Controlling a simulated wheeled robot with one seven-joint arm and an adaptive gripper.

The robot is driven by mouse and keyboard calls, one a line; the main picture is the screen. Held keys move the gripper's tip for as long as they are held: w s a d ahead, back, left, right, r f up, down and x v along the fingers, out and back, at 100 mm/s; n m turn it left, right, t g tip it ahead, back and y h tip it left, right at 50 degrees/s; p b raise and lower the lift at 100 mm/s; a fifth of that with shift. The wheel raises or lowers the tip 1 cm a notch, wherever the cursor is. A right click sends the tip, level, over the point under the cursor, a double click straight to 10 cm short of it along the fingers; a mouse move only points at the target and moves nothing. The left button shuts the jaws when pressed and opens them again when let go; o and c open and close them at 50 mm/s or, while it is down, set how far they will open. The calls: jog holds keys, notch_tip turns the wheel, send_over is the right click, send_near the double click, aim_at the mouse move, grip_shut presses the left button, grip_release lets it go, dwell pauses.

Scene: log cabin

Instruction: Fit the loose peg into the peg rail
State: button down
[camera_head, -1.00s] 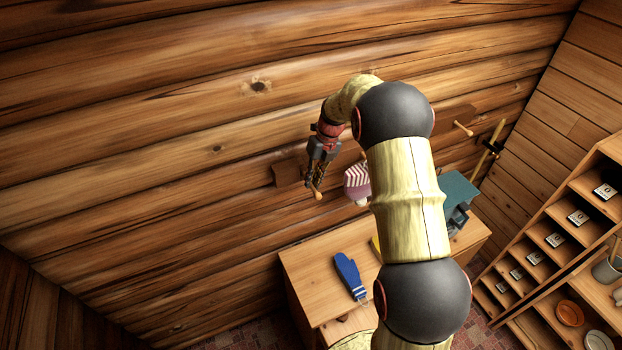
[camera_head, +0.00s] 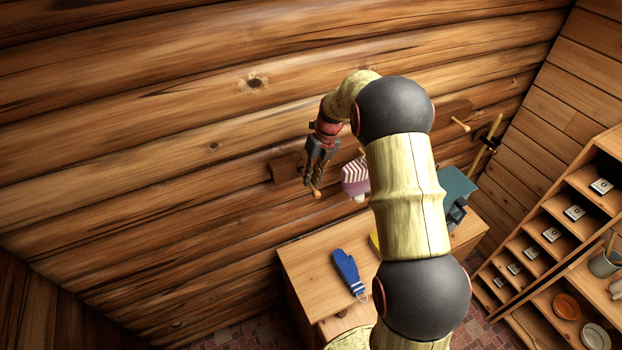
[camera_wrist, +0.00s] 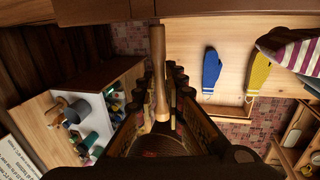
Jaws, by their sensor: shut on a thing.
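My gripper (camera_head: 314,186) is shut on the loose wooden peg (camera_head: 316,193), near the log wall. In the wrist view the pale peg (camera_wrist: 158,75) lies between the fingers (camera_wrist: 160,92), its far end pointing at the brown peg rail (camera_wrist: 100,10). That end meets the rail's edge in the picture; I cannot tell whether it is in a hole. In the head view the rail (camera_head: 283,167) runs along the wall, partly hidden behind my arm. One fitted peg (camera_head: 460,124) sticks out at its right part.
A striped hat (camera_head: 355,173) hangs just right of my gripper. Below stands a wooden cabinet (camera_head: 310,262) with a blue mitten (camera_head: 347,270) and a partly hidden yellow one (camera_wrist: 258,72). Shelves with compartments (camera_head: 555,235) stand at the right. The wall left of the rail is bare.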

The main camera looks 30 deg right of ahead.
jog(key=shift+w, duration=1.25)
dwell(0.6)
jog(key=c, duration=1.8)
grip_release()
jog(key=v, duration=1.2)
jog(key=shift+w, duration=0.1)
jog(key=shift+c, duration=0.6)
